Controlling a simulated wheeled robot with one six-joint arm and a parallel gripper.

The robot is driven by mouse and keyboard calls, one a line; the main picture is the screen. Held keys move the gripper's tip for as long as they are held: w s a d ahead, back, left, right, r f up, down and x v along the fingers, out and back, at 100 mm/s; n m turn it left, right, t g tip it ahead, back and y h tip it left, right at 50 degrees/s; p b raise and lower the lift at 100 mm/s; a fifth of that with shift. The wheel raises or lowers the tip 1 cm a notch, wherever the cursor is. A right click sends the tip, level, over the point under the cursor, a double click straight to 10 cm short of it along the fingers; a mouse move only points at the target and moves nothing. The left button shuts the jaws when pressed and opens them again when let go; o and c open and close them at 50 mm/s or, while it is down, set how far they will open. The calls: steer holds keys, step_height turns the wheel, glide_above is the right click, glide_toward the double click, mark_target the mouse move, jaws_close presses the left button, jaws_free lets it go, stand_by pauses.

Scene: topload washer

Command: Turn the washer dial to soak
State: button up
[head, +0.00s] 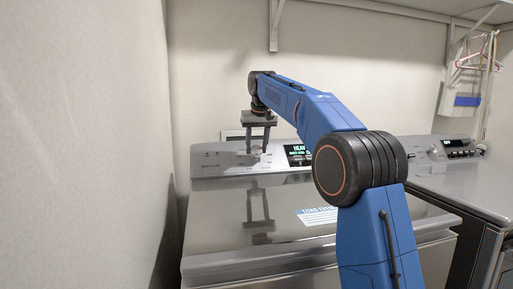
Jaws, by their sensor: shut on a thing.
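The topload washer (225,212) stands ahead with its shiny grey lid closed. Its control panel (215,158) runs along the back, with a dark display (298,154) showing green text that seems to begin "HEAV". My gripper (258,151) points down at the panel, left of the display. Its two fingers are on either side of the washer dial, shut on it. The dial is small and mostly hidden by the fingers, so I cannot read its pointer. The gripper's reflection shows in the lid.
A second machine (480,182) with its own knob and display stands at the right. A wall (80,140) rises close on the left. A shelf with brackets (400,12) hangs above, with hangers (475,60) at the upper right. A label (317,216) lies on the lid.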

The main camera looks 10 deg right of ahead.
steer(key=shift+d+m, duration=0.1)
steer(key=shift+m, duration=0.2)
steer(key=m+y, duration=0.1)
steer(key=m, duration=0.2)
steer(key=shift+d, duration=0.15)
steer(key=shift+m+t+y, duration=0.3)
steer(key=shift+m+y, duration=0.2)
steer(key=shift+m, duration=1.1)
steer(key=o, duration=1.1)
steer(key=shift+c, duration=0.2)
steer(key=shift+s, duration=0.1)
